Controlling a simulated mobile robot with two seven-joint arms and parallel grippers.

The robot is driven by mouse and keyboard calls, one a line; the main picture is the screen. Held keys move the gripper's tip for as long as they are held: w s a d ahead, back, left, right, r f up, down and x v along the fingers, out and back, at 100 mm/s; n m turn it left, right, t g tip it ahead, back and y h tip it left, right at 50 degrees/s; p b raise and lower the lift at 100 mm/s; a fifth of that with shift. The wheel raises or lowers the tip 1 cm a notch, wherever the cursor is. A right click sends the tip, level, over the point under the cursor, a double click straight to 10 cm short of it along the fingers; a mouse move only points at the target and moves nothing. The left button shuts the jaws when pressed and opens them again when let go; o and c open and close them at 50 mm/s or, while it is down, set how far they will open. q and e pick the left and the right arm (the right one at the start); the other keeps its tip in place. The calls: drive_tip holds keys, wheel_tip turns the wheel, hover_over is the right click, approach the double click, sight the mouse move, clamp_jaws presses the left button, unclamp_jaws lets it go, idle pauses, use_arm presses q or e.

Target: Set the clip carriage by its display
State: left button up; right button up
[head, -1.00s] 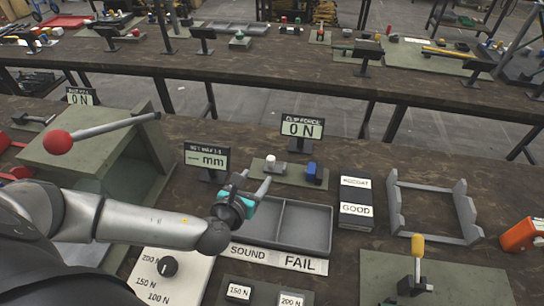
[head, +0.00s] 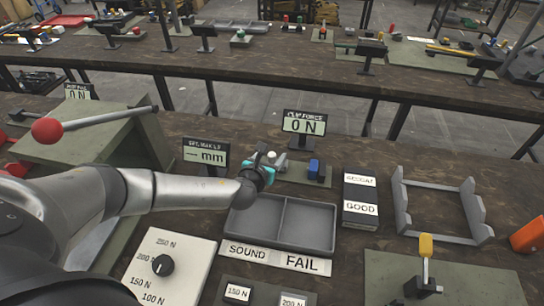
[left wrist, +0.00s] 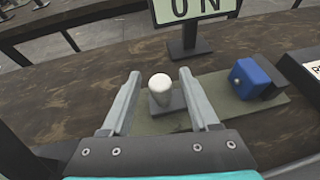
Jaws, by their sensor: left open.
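A green plate (head: 294,172) carries a white-capped post on a small grey block and a blue block (head: 314,169). In the left wrist view the white post (left wrist: 160,88) stands between my open left gripper's fingers (left wrist: 158,76), with a gap on each side. I cannot tell whether the fingertips are level with it or above it. The blue block (left wrist: 254,78) is right of the fingers, beside a dark piece. My left gripper (head: 266,160) reaches over the plate's left end in the head view. The clip force display (head: 304,123) behind reads 0 N. My right gripper is not in view.
Another display (head: 206,154) reads dashes and mm. A grey two-part tray (head: 283,222) lies in front, with SOUND and FAIL labels below. A dial panel (head: 168,268) is front left. A red-knobbed lever press (head: 105,140) stands left, a GOOD box (head: 360,200) right.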

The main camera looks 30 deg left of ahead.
use_arm(q)
drive_tip(key=shift+c, duration=0.3)
clamp_jaws()
idle(1.1)
